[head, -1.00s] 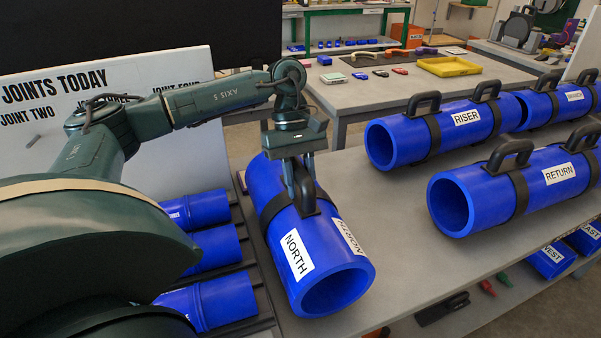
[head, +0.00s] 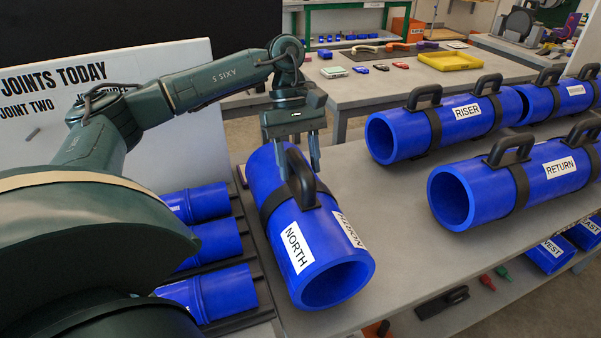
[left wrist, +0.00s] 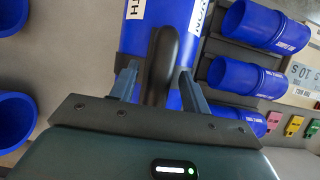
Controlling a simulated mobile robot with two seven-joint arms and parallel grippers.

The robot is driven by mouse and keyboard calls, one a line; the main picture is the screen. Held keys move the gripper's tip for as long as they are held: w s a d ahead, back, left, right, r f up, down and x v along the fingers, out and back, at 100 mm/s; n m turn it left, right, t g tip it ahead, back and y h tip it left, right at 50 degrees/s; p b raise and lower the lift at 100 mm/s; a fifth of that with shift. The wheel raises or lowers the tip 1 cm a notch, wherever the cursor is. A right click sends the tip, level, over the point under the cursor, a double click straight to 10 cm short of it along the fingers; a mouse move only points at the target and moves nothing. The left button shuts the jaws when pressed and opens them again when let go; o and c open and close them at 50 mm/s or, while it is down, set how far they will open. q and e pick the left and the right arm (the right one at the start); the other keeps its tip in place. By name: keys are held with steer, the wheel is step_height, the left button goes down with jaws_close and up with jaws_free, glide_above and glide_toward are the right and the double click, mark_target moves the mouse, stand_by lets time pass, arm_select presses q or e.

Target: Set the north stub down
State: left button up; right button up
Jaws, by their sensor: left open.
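The north stub is a blue pipe (head: 285,213) with NORTH labels and a black strap handle (head: 302,178). It lies on the grey cart top, its open end toward me. My left gripper (head: 297,160) is open above it, its fingertips near the handle's upper part and apart from each other. In the left wrist view the handle (left wrist: 161,62) stands between the two spread fingers (left wrist: 155,84), with a gap on each side. The underside of the stub is hidden. My right gripper is not in view.
Blue RISER (head: 445,125) and RETURN (head: 515,180) pipes with black handles lie to the right on the grey top (head: 400,260). Several blue pieces (head: 210,242) lie in a rack at left. A white board (head: 60,110) stands behind my left arm. A table with a yellow tray (head: 449,62) is behind.

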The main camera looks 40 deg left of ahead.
arm_select(q)
steer(key=v, duration=0.8)
steer(key=shift+r+p, duration=0.35)
steer(key=shift+r, duration=0.05)
steer(key=shift+w+a+r, duration=0.1)
steer(key=shift+a+r, duration=0.1)
steer(key=shift+r, duration=0.15)
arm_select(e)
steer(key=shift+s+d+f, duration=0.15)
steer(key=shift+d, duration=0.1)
